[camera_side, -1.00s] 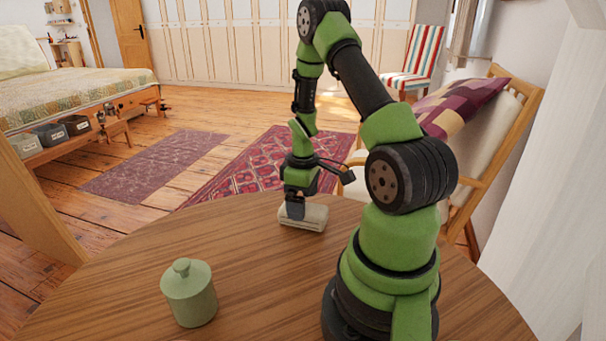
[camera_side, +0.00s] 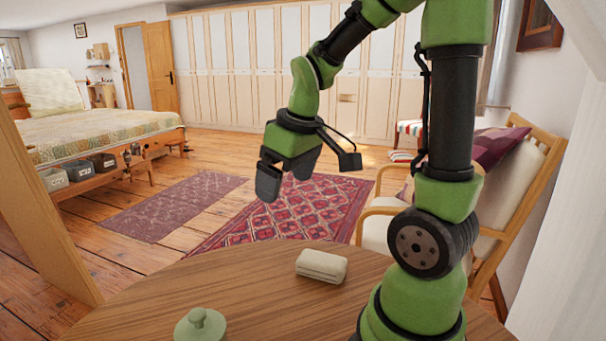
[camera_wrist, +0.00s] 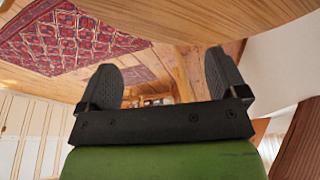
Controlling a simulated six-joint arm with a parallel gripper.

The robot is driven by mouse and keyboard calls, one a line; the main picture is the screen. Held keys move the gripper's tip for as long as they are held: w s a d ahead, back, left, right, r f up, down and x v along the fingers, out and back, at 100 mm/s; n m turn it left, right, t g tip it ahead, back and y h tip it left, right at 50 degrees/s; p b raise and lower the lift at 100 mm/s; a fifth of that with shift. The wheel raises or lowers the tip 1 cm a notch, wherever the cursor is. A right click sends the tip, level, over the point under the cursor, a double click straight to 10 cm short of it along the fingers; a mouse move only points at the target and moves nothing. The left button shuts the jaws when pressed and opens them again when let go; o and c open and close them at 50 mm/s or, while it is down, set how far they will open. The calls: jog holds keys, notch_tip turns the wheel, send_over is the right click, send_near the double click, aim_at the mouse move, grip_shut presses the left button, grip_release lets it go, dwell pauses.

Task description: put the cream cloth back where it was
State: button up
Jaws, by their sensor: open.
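The cream cloth (camera_side: 322,265), a folded block, lies on the round wooden table near its far edge in the side view. My gripper (camera_side: 268,186) is up in the air to the left of the cloth and well above the table, apart from it. Its jaws are open and empty. In the wrist view, the two dark fingers of my gripper (camera_wrist: 163,85) stand wide apart with nothing between them, and the cloth does not show there.
A green lidded jar (camera_side: 200,326) stands on the wooden table (camera_side: 255,290) at the front left, cut off by the frame. A cushioned wooden chair (camera_side: 510,190) stands behind the table at right. The tabletop between jar and cloth is clear.

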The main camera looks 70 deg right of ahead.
jog(key=s+a+r+m+t+y, duration=0.1)
jog(key=s+a+r+t, duration=0.1)
jog(key=a, duration=0.4)
jog(key=s+a+r+m+t+y, duration=0.1)
jog(key=s+a+r+t, duration=0.1)
jog(key=s+a+r, duration=0.2)
jog(key=shift+s+a+y, duration=0.4)
jog(key=shift+s+a, duration=0.4)
jog(key=shift+a, duration=0.4)
jog(key=shift+r, duration=0.1)
